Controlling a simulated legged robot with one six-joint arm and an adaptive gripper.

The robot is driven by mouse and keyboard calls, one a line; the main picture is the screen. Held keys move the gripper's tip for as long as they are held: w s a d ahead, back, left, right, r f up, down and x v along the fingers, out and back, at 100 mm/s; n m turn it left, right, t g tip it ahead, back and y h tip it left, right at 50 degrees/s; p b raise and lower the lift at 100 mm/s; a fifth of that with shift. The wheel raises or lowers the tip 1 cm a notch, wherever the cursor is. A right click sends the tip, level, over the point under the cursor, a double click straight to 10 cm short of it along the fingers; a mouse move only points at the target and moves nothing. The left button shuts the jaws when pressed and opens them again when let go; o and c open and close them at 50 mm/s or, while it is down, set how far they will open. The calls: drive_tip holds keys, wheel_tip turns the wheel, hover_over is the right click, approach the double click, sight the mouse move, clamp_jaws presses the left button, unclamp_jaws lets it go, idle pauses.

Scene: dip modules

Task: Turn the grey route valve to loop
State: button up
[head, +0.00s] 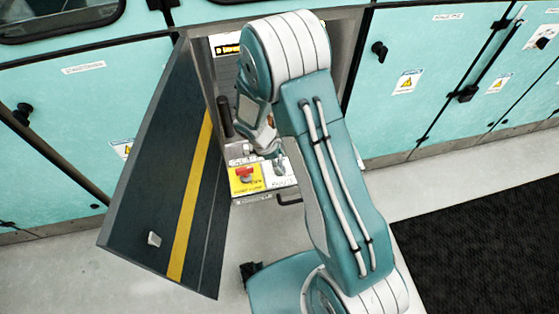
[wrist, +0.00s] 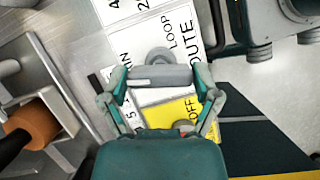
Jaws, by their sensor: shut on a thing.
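The grey route valve (wrist: 160,74) shows in the wrist view as a grey bar with a round hub behind it, on a white label plate (wrist: 186,20). The plate reads LOOP and ROUTE, with a partly covered word ending in IN. The bar lies across the picture, between the fingertips of my gripper (wrist: 160,82), which is shut on it. LOOP is printed just above and right of the hub. In the head view my gripper (head: 272,150) is at the panel inside the open cabinet; my arm and gripper largely hide the valve there.
A red valve handle (head: 244,174) sits on a yellow plate (head: 256,184) close left of my gripper. The dark cabinet door (head: 160,170) stands open at left. An orange-brown cylinder (wrist: 32,122) is at left in the wrist view. Closed teal cabinets (head: 420,90) stand at right.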

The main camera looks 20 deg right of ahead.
drive_tip(key=m+g+y, duration=0.1)
drive_tip(key=m, duration=0.2)
drive_tip(key=m+g, duration=0.1)
drive_tip(key=m, duration=0.3)
drive_tip(key=shift+y, duration=0.4)
drive_tip(key=m+g+y, duration=0.1)
drive_tip(key=m, duration=0.3)
drive_tip(key=shift+m+y, duration=0.8)
drive_tip(key=shift+m, duration=1)
drive_tip(key=o, duration=1)
drive_tip(key=shift+c, duration=0.2)
drive_tip(key=shift+r, duration=0.1)
drive_tip(key=v, duration=1.1)
drive_tip(key=shift+w+r, duration=0.25)
drive_tip(key=shift+w, duration=0.05)
